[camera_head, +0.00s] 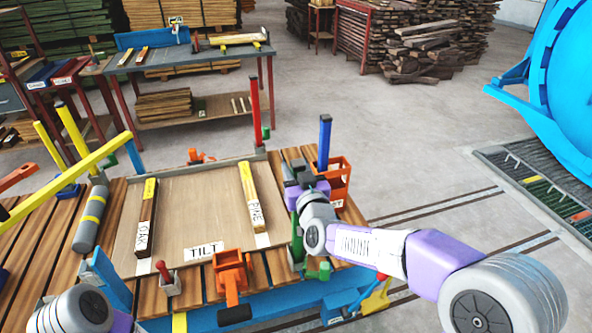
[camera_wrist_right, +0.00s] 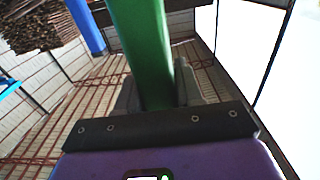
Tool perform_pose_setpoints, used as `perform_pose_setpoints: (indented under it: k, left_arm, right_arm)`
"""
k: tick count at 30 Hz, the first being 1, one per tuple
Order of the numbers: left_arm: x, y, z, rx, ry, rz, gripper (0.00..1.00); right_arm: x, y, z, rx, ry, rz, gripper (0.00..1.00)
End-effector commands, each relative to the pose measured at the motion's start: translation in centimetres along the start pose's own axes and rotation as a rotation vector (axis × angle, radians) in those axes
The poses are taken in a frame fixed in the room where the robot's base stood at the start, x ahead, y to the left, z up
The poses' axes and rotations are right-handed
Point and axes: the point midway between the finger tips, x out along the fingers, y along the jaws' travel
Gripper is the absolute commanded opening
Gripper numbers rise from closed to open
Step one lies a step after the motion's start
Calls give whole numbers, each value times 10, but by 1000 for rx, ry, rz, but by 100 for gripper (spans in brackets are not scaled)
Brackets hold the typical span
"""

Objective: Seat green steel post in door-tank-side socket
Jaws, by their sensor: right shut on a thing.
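In the head view, my right gripper (camera_head: 305,178) is above the right side of the slatted cart, with grey fingers and a purple body. The green steel post (camera_head: 297,243) shows below it near the cart's front right corner, partly hidden by my wrist. In the right wrist view, the green post (camera_wrist_right: 140,45) runs between the two grey fingers (camera_wrist_right: 155,88), which are shut on it. A short green piece (camera_head: 325,270) stands at the front right corner. The post's lower end and any socket under it are hidden. My left arm shows at the lower left, but its gripper does not.
A blue post (camera_head: 324,143) and an orange holder (camera_head: 338,180) stand close to my right gripper. A red post (camera_head: 255,110) is at the back corner. A tray (camera_head: 185,215) holds boards marked OAK and PINE. The blue tank (camera_head: 570,80) is at right, past open floor.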

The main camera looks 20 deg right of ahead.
Motion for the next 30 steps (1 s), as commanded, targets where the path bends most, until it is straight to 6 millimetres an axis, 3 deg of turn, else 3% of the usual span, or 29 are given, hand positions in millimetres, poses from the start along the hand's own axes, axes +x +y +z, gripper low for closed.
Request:
perform_pose_setpoints:
  k: [5,6,12,23,30]
  left_arm:
    - [5,-2,0,0,0,0,100]
    - [5,-2,0,0,0,0,100]
    - [4,-2,0,0,0,0,100]
    - [3,-1,0,0,0,0,100]
    - [-5,2,0,0,0,0,100]
  right_arm:
    - [0,0,4,0,4,0,0]
    - [0,0,4,0,4,0,38]
    - [0,0,4,0,3,0,66]
    - [-6,0,5,0,-2,0,66]
    - [-41,0,2,3,0,0,66]
